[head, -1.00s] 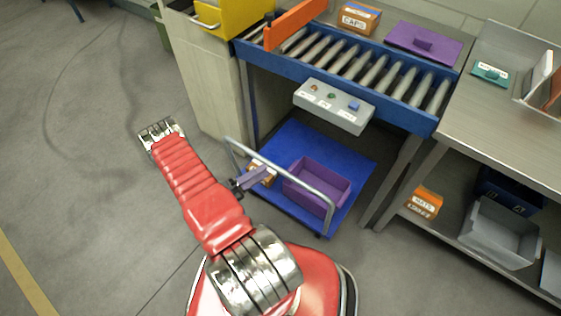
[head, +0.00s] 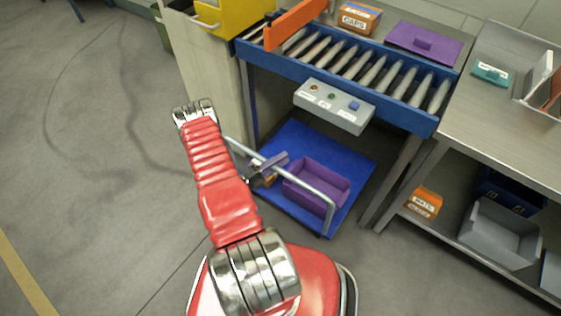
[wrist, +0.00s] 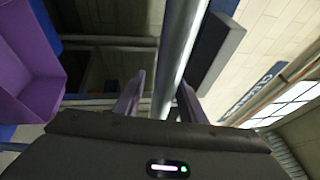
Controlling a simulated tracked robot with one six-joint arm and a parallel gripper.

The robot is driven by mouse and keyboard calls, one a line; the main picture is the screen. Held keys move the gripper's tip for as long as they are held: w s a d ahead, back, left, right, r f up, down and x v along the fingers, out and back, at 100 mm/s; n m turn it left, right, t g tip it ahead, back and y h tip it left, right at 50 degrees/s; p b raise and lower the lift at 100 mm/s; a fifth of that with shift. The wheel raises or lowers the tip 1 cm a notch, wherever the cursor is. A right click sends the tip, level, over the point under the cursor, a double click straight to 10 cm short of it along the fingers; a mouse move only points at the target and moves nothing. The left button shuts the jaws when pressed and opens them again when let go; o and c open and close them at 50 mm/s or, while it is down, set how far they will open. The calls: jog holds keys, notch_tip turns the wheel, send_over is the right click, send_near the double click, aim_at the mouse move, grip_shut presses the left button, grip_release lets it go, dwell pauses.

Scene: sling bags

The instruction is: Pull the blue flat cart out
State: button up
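The blue flat cart (head: 298,148) stands on the floor under the roller conveyor. Its grey tubular handle (head: 322,194) runs along the near side; the bar also shows in the wrist view (wrist: 181,45). A purple bin (head: 325,184) sits on the cart, and a small orange box (head: 270,178) is mostly hidden behind my gripper. My gripper (head: 277,162) is at the handle, left of the bin. In the wrist view, my gripper's fingers (wrist: 159,92) are apart, with the bar running between them. A gap shows beside the bar, so they do not look closed on it.
The conveyor (head: 350,75) with a grey button box (head: 333,106) is above the cart. A cabinet (head: 215,95) stands left of it. A steel bench (head: 500,125) with a lower shelf stands right. The floor to the left is clear.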

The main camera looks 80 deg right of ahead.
grip_shut()
dwell(0.4)
